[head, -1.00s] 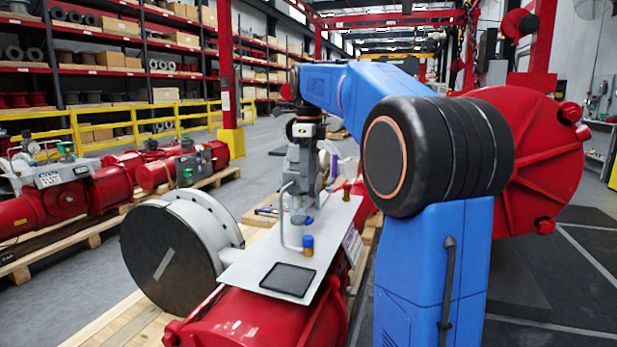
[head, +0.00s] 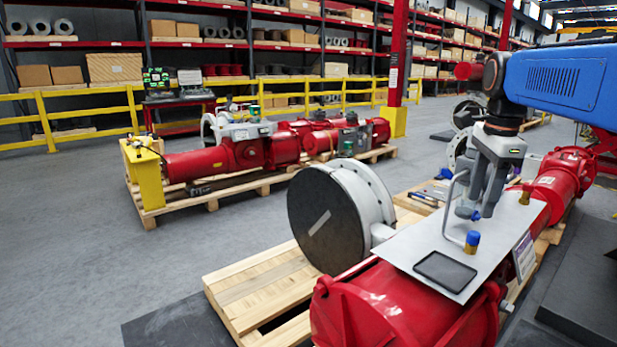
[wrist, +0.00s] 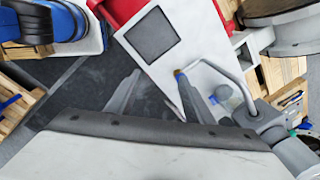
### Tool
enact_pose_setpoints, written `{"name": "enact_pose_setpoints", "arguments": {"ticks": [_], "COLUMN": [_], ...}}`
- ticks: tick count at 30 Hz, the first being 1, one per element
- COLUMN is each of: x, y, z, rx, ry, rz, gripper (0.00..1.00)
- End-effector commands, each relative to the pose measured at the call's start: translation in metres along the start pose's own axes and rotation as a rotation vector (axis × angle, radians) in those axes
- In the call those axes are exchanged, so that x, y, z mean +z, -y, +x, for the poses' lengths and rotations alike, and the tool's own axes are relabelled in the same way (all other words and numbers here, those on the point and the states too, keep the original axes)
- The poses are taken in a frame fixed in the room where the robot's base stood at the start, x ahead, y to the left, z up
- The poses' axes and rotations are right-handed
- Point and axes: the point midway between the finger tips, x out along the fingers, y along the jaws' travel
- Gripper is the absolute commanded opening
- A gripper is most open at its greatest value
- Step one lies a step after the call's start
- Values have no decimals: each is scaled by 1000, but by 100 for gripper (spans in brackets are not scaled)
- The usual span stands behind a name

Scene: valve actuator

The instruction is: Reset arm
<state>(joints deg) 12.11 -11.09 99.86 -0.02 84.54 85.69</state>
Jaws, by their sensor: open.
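My gripper (head: 480,212) points down over the grey plate (head: 405,250) on the red valve actuator (head: 400,310). Its fingers are spread apart with nothing between them; the wrist view shows the open gripper (wrist: 160,92) as well. In the head view the fingers are close to the bent grey tube (head: 450,205) that rises from the plate. A brass fitting with a blue cap (head: 472,241) stands at the tube's foot. A black square pad (head: 445,270) lies flat on the plate, and the pad also shows in the wrist view (wrist: 153,36). Whether the fingers touch the tube cannot be told.
A large dark valve disc (head: 327,220) stands left of the plate on a wooden pallet (head: 255,285). A second red actuator (head: 230,155) lies on another pallet behind. Yellow railing (head: 90,115) and shelves are at the back. The grey floor at left is clear.

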Motion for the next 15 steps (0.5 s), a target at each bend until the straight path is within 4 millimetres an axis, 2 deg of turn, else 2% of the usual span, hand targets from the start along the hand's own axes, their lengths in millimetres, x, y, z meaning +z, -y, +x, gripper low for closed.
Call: {"name": "enact_pose_setpoints", "arguments": {"ticks": [1,8,15], "x": [8,32,50], "y": [-17,-82,-150], "z": [5,40,87], "rx": [-17,-91,-167], "ry": [0,-17,-62], "rz": [-89,-516,-961], "gripper": [48,48,48]}}
